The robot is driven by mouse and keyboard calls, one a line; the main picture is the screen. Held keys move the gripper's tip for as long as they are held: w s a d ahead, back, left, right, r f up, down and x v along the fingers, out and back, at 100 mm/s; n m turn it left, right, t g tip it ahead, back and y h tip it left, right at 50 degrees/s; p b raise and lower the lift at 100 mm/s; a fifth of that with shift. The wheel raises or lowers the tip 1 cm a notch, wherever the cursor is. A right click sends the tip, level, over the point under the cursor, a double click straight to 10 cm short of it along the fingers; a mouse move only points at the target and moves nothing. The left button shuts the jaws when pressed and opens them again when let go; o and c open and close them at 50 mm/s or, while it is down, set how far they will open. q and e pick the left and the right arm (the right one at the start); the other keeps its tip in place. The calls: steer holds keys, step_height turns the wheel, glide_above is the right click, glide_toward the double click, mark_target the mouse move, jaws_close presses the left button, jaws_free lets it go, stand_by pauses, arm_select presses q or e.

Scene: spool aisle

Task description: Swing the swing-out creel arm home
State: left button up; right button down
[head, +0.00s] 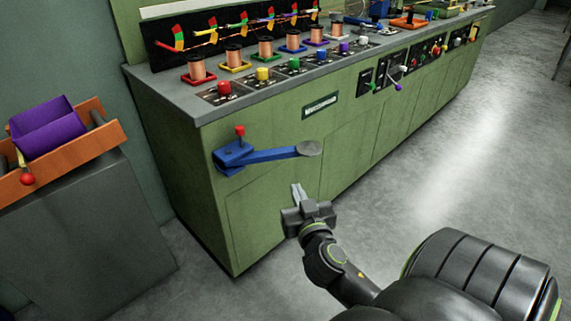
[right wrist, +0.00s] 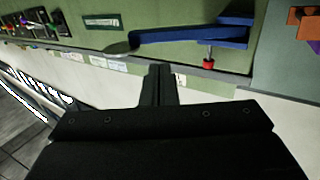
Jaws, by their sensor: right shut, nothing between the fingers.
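The blue swing-out creel arm (head: 272,154) is mounted at the left end of the green machine's front. Its bracket (head: 231,158) has a red knob (head: 240,131) on top, and its free end carries a round grey plate (head: 309,148). The arm runs to the right from the bracket; I cannot tell how far it stands out. My right gripper (head: 297,190) is shut and empty, just below the grey plate and apart from it. In the right wrist view the creel arm (right wrist: 180,37) lies beyond my shut fingertips (right wrist: 160,68). My left gripper is out of view.
The green machine (head: 345,140) carries several copper spools (head: 233,60) and coloured knobs on its top. A lever with a purple tip (head: 397,87) sticks out farther right. A grey cabinet (head: 80,230) with an orange tray (head: 75,153) stands at left. The floor (head: 440,165) right of the machine is clear.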

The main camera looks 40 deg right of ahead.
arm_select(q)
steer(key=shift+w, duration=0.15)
arm_select(e)
glide_toward(283, 149)
steer(key=w, duration=0.1)
steer(key=w+d, duration=0.1)
steer(key=w, duration=0.1)
steer(key=w+d+f, duration=0.1)
steer(key=shift+w, duration=0.3)
steer(key=shift+w+d+n+t+y+b, duration=0.3)
steer(key=shift+w+d+n+y+b, duration=0.15)
steer(key=shift+n+y, duration=0.2)
steer(key=w+d+n+y, duration=0.1)
steer(key=w+d+n+t+y, duration=0.1)
steer(key=w+y, duration=0.1)
steer(key=shift+y+b, duration=0.25)
steer(key=shift+b, duration=0.15)
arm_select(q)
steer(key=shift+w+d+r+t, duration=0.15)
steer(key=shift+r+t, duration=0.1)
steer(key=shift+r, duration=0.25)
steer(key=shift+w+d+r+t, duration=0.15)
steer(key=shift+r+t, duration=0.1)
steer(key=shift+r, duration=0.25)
arm_select(e)
steer(key=x, duration=0.3)
steer(key=shift+s+d+r, duration=0.1)
steer(key=shift+d, duration=0.2)
steer(key=shift+r, duration=0.15)
